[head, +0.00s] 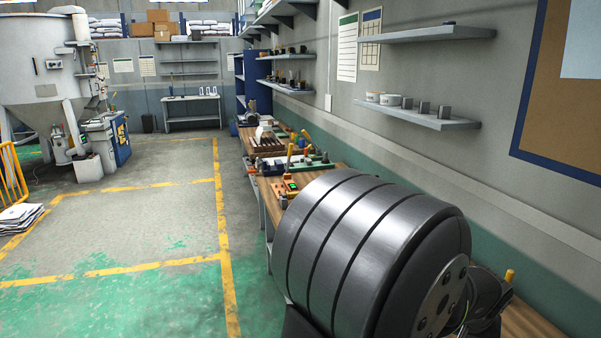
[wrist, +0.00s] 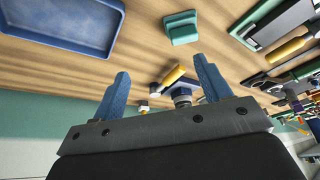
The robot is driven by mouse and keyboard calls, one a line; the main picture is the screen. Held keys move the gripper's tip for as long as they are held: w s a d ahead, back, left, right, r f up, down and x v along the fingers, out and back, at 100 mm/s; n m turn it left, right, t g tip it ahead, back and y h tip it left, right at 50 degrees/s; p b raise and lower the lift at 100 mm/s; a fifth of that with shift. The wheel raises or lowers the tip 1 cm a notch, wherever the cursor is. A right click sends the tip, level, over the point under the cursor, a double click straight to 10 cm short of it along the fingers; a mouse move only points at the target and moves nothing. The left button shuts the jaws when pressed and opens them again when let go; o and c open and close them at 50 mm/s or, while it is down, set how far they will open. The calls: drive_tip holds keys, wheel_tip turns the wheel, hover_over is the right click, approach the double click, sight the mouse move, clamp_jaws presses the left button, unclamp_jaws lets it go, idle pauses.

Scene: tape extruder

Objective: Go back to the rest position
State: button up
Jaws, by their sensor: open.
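My gripper (wrist: 161,66) shows in the wrist view with its two blue fingers wide apart. Nothing is held between them. Beyond the fingers is a wooden bench top (wrist: 150,45). A yellow-handled tool (wrist: 174,75) and a small dark, round-ended part (wrist: 182,94) show in the gap between the fingers, apart from them as far as I can see. In the head view my gripper does not show, and the near part of the bench is largely hidden.
A blue tray (wrist: 62,22) and a teal block (wrist: 181,27) lie on the bench. Several hand tools (wrist: 290,48) lie at the right of the wrist view. In the head view, wall shelves (head: 420,115) run above the bench; the floor (head: 130,225) at left is open.

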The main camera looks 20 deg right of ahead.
drive_tip(key=w+a, duration=0.5)
drive_tip(key=w, duration=0.5)
drive_tip(key=w+a, duration=0.5)
drive_tip(key=w, duration=0.5)
drive_tip(key=shift+w+a, duration=0.3)
drive_tip(key=shift+w, duration=0.05)
drive_tip(key=shift+f, duration=0.1)
